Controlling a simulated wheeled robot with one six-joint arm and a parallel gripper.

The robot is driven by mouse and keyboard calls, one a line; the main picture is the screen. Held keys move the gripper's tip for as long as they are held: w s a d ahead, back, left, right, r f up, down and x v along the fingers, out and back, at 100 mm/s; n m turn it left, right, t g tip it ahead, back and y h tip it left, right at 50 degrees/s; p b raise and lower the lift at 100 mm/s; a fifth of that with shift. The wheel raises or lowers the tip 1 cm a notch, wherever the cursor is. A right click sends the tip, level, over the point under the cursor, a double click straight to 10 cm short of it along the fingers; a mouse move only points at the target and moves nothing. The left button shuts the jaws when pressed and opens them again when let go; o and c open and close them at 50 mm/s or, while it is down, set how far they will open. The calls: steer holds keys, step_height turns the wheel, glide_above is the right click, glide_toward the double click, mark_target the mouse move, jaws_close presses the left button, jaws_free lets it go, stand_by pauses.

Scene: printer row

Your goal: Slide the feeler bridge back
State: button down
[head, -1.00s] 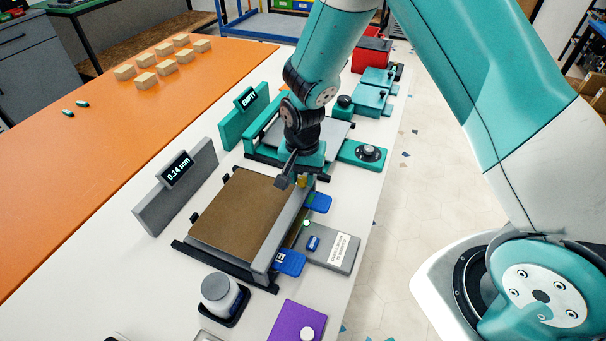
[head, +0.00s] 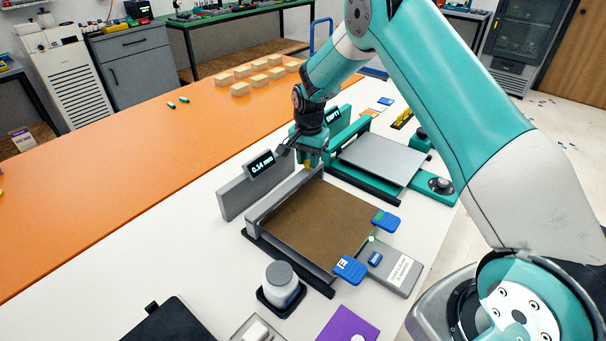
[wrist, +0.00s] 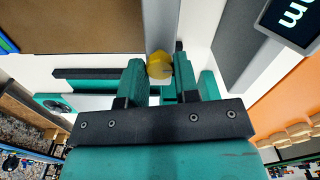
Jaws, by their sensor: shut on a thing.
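The feeler bridge (head: 285,193) is a grey bar across the back edge of the brown print bed (head: 325,218), beside the upright grey panel. My gripper (head: 308,160) is at the bridge's right end, shut on its yellow knob. In the wrist view the yellow knob (wrist: 158,65) sits between the fingers of my gripper (wrist: 160,73), and the grey bridge (wrist: 158,25) runs away from it. The knob is mostly hidden by the gripper in the head view.
The grey panel (head: 240,198) carries a display (head: 261,165) reading 0.14 mm. A teal printer with a grey bed (head: 382,160) stands to the right. Blue clips (head: 349,269) sit at the bed's front edge.

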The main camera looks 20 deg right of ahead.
steer(key=shift+w+a+r, duration=0.1)
steer(key=shift+w+a, duration=0.1)
steer(key=shift+w, duration=0.4)
steer(key=shift+w+a, duration=0.15)
steer(key=shift+w, duration=0.45)
steer(key=shift+a, duration=0.1)
steer(key=c, duration=0.9)
jaws_free()
steer(key=shift+w+a, duration=0.1)
steer(key=shift+w, duration=0.05)
steer(key=shift+o, duration=0.3)
step_height(320, 180, up, 17)
steer(key=b, duration=0.3)
steer(key=shift+r, duration=0.15)
